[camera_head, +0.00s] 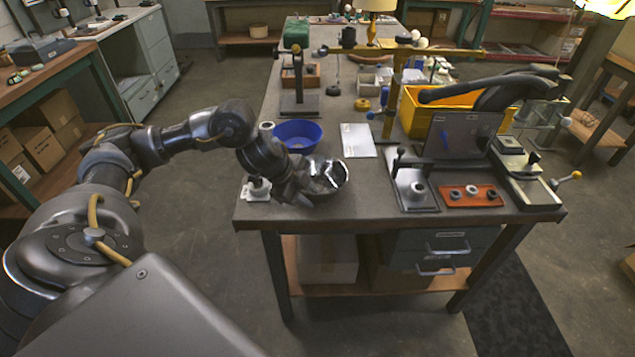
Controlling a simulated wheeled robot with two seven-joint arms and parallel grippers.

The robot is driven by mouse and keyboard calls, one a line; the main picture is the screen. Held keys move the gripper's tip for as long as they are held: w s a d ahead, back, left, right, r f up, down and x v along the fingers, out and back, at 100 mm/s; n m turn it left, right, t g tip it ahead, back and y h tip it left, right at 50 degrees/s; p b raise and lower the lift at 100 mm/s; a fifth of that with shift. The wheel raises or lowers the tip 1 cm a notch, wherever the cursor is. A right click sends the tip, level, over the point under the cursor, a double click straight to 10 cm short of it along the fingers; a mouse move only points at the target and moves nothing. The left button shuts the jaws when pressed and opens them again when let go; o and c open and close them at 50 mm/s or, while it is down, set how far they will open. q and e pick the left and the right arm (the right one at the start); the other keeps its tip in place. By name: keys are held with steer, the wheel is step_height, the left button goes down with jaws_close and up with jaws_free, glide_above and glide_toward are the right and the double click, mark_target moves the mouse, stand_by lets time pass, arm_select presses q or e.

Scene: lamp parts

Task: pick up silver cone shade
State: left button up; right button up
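The silver cone shade (335,171) is a shiny, round metal piece near the front edge of the workbench, left of its middle. My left gripper (318,183) is right at the shade and overlaps it in this view, low over the bench top. Its fingers merge with the dark and bright reflections of the shade. I cannot tell whether they are closed on it or only beside it. My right gripper is not in view.
A blue bowl (298,134) stands just behind the shade, and a white sheet (357,140) lies to its right. A small white base (256,190) is at the left front corner. Fixtures, an orange tray (470,196) and a yellow bin (420,108) crowd the right side.

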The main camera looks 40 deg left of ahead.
arm_select(q)
steer(key=shift+w+d+f, duration=0.1)
steer(key=shift+w+f, duration=0.05)
steer(key=shift+f, duration=0.2)
jaws_close()
